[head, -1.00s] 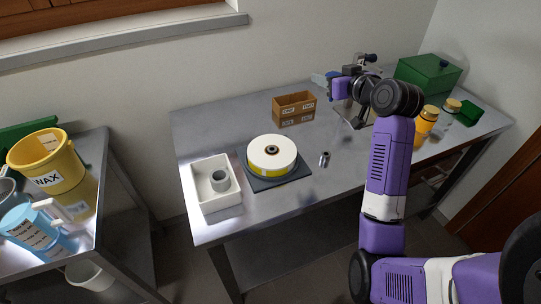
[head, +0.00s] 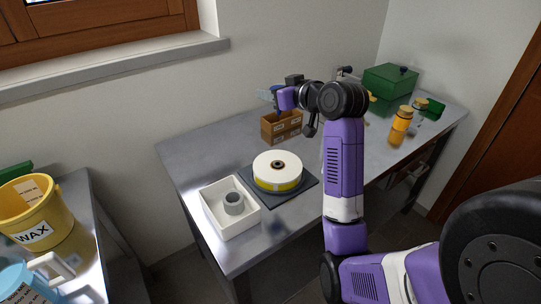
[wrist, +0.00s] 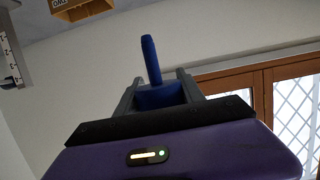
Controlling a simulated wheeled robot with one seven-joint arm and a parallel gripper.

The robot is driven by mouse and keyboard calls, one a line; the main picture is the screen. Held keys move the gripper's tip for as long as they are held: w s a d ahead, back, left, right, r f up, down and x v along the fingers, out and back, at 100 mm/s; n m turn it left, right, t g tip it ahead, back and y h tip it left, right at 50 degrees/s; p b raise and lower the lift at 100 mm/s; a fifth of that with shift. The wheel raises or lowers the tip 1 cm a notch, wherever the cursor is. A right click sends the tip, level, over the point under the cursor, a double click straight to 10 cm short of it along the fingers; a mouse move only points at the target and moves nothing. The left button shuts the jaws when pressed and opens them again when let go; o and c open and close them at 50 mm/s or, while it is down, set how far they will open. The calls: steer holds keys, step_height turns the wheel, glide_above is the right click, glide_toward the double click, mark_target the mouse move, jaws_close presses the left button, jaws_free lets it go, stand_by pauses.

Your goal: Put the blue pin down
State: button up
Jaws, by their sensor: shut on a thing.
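The blue pin (wrist: 150,62) stands out from between the two fingers of my gripper (wrist: 156,92) in the wrist view; the gripper is shut on its wider blue base. In the head view my gripper (head: 268,95) is at the back of the metal table (head: 190,156), just above the brown cardboard box (head: 282,132). A bluish part shows at the gripper's tip there, too small to tell its shape. The box also shows at the top of the wrist view (wrist: 80,10), apart from the pin.
A white spool (head: 278,163) sits on a dark mat (head: 308,190), beside a white tray (head: 213,222) holding a grey ring (head: 234,203). An orange jar (head: 400,125) and a green box (head: 391,80) stand at right. The table's left back corner is clear.

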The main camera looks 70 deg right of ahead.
step_height(320, 180, down, 17)
steer(key=shift+r, duration=0.15)
stand_by(0.5)
steer(key=shift+f+b, duration=0.6)
steer(key=shift+f, duration=0.1)
steer(key=o, duration=1.3)
steer(key=shift+o, duration=0.2)
